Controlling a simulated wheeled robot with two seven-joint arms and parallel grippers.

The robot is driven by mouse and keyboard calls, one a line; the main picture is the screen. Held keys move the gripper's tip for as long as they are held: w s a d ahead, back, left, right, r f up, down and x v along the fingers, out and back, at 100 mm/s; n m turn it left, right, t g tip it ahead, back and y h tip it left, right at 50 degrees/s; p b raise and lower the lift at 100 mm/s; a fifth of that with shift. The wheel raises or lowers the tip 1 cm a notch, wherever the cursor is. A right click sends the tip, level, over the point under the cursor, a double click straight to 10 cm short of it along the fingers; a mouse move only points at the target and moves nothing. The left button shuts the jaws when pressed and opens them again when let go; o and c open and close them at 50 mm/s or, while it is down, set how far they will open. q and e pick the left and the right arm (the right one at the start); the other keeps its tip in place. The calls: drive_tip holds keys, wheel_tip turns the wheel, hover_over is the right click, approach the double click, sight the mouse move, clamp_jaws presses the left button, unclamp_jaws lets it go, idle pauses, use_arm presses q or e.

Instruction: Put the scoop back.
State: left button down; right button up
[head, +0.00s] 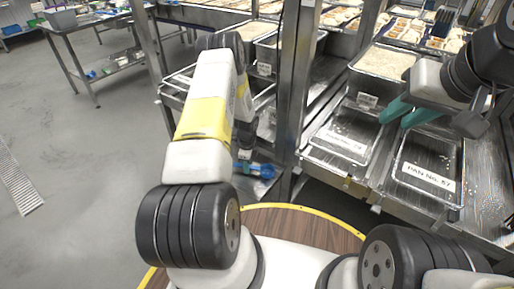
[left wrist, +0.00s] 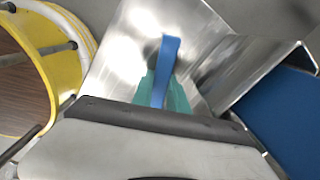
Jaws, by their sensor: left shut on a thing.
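The scoop's blue handle (left wrist: 168,55) stands between the teal fingers of my left gripper (left wrist: 162,90) in the left wrist view. That gripper is shut on it, over a shiny metal surface (left wrist: 120,55). The scoop's far end is hard to make out. In the head view a blue piece (head: 258,170) shows low beside the rack post, just right of my left arm, which hides most of the left gripper. My right gripper (head: 394,120) is open and empty, its teal fingers apart above the metal pans at the right.
A pan labelled 67 (head: 428,176) and another labelled pan (head: 342,143) lie on the metal counter. A full rice pan (head: 383,62) stands behind them. A rack post (head: 291,90) rises close to my left arm. Open floor (head: 85,170) lies left.

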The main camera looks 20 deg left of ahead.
use_arm(q)
drive_tip(key=c, duration=1.3)
unclamp_jaws()
drive_tip(key=shift+f, duration=0.1)
drive_tip(key=s+d+r+n+t, duration=0.1)
drive_tip(key=s+r+n, duration=0.15)
drive_tip(key=r, duration=1.15)
drive_tip(key=s+d+r+n+t, duration=0.1)
drive_tip(key=s+d+r+n, duration=0.15)
drive_tip(key=r, duration=1.15)
drive_tip(key=s+d+r+n+t, duration=0.1)
drive_tip(key=s+r+n, duration=0.15)
drive_tip(key=r, duration=1.15)
drive_tip(key=s+d+r+n+t, duration=0.1)
drive_tip(key=s+d+r+n, duration=0.1)
drive_tip(key=s, duration=0.4)
drive_tip(key=s+d+r+n+t+h, duration=0.1)
drive_tip(key=s+d+r+n, duration=0.1)
drive_tip(key=s+r+n, duration=0.2)
drive_tip(key=s+d+r+n+t+h, duration=0.1)
drive_tip(key=s+d+r+n, duration=0.1)
drive_tip(key=s+r, duration=0.4)
drive_tip(key=s+n, duration=0.1)
drive_tip(key=s, duration=0.3)
drive_tip(key=shift+s, duration=0.25)
